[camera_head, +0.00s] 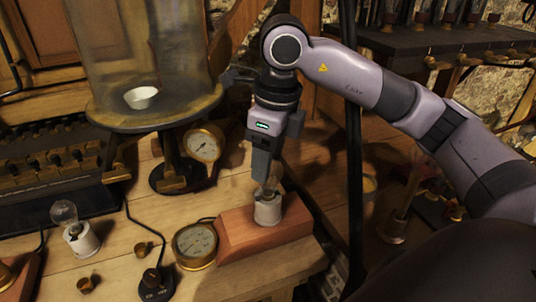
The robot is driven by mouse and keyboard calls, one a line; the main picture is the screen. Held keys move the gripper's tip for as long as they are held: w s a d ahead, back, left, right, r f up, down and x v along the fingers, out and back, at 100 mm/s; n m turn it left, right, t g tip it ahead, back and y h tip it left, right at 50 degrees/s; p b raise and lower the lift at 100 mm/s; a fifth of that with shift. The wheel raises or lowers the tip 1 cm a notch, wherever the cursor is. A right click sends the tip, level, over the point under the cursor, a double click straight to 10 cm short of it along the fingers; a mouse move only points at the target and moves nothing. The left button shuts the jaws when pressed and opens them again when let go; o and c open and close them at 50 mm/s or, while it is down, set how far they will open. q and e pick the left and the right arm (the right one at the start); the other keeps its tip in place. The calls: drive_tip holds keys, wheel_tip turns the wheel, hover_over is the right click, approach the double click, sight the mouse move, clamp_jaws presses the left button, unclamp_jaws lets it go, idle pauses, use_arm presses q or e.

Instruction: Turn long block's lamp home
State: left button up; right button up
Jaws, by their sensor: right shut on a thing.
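The long reddish wooden block (240,232) lies near the front edge of the bench. A white lamp socket (267,209) stands upright on it. A clear glass lamp (267,192) sits at the top of that socket, partly hidden by my right gripper (265,180). The right gripper points down from above and is shut on the lamp. How deep the lamp sits in the socket cannot be told. My left gripper is not in view.
A round brass gauge (195,245) lies close to the block's left end. Another lamp in a white holder (82,239) stands at left. A glass jar on a dark stand (155,118) rises behind, with a second gauge (204,142). A dark vertical pole (353,150) stands right.

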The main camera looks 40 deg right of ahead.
drive_tip(key=m, duration=0.6)
drive_tip(key=shift+h, duration=0.4)
drive_tip(key=m+p, duration=0.1)
drive_tip(key=m, duration=0.5)
drive_tip(key=shift+h, duration=0.3)
drive_tip(key=o, duration=1.2)
drive_tip(key=shift+o, duration=0.2)
